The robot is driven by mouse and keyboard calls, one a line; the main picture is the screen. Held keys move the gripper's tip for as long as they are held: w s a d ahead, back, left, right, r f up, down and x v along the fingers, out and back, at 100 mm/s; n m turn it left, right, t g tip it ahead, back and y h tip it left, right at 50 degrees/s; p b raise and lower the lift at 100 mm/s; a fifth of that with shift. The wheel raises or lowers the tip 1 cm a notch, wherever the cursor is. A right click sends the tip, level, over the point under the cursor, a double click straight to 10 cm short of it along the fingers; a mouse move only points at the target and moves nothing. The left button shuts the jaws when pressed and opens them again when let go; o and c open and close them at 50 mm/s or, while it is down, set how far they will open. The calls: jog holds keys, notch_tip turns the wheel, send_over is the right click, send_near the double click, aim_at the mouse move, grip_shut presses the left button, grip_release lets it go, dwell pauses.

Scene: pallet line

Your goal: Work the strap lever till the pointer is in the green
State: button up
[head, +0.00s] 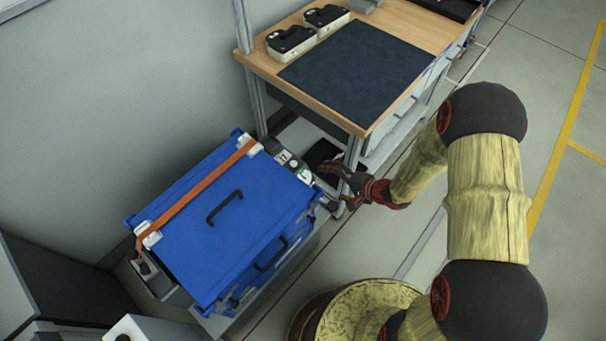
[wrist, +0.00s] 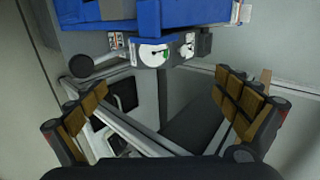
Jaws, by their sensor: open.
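A blue crate (head: 215,220) with an orange strap (head: 195,195) over its lid stands left of my gripper. The strap tensioner (head: 293,166) sits at the crate's right end. In the wrist view its white dial (wrist: 152,53) faces me, at the top middle. The dial's pointer and green zone are too small to read surely. The lever's round black knob (wrist: 80,66) sticks out left of the dial. My gripper (head: 337,187) is open and empty, just right of the tensioner; its spread fingers (wrist: 160,108) are apart from the dial and knob.
A wooden-topped bench (head: 400,25) with a dark mat (head: 357,70) and two black-and-white cases (head: 291,40) stands behind; its near leg is close to my gripper. A grey wall borders the crate on the left. Open floor (head: 540,90) lies to the right.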

jog(key=shift+v, duration=1.2)
